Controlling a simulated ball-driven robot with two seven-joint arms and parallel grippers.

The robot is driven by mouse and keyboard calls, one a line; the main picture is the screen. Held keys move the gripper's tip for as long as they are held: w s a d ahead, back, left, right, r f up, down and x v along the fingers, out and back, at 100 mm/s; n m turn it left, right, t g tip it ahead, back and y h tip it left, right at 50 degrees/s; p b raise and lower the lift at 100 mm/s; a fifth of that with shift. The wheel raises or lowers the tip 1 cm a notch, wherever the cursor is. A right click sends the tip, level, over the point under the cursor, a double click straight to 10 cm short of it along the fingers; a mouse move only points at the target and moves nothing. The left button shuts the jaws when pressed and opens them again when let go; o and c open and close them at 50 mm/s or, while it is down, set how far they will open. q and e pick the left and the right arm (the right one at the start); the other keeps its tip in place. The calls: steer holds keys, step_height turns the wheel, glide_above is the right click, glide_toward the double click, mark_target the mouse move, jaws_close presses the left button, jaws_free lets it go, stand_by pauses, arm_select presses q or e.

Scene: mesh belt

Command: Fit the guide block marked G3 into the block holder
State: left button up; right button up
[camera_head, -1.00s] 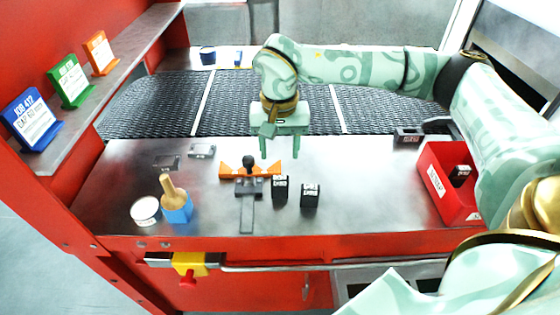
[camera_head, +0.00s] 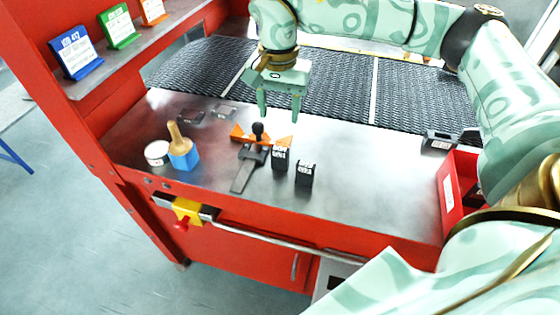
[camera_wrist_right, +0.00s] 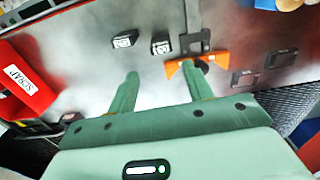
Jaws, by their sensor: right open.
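Two small black guide blocks with white labels stand upright on the steel worktop, one left (camera_head: 280,158) and one right (camera_head: 305,174). They also show in the right wrist view (camera_wrist_right: 124,40) (camera_wrist_right: 160,45). I cannot read which is G3. Just left of them is an orange and dark grey fixture (camera_head: 241,133) with a black knob, possibly the block holder; its orange part shows in the right wrist view (camera_wrist_right: 174,69). My right gripper (camera_head: 279,110) is open and empty, above the worktop behind the blocks; its fingers (camera_wrist_right: 160,70) point toward them. My left gripper is out of view.
A blue block with a wooden-handled tool (camera_head: 184,158) and a white round lid (camera_head: 157,152) stand at left. Flat dark plates (camera_head: 191,116) lie behind them. A red SCRAP bin (camera_wrist_right: 22,80) is at the right end. The black mesh belt (camera_head: 340,85) runs behind. The front right worktop is clear.

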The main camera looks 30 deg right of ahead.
steer(key=b, duration=0.1)
glide_above(280, 157)
step_height(280, 157, down, 6)
step_height(280, 157, down, 4)
steer(key=shift+w+f+b, duration=0.15)
steer(key=shift+f+b, duration=0.1)
steer(key=shift+b, duration=0.35)
steer(key=shift+w+a+f, duration=0.1)
steer(key=shift+f, duration=0.3)
steer(key=f, duration=0.1)
steer(key=f+b, duration=0.1)
steer(key=f, duration=0.3)
steer(key=shift+w+d, duration=0.15)
steer(key=shift+d, duration=0.2)
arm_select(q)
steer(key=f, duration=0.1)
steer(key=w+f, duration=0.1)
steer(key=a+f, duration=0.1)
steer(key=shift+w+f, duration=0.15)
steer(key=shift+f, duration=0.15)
arm_select(e)
steer(key=c, duration=0.9)
steer(key=shift+o, duration=0.2)
steer(key=shift+r, duration=0.15)
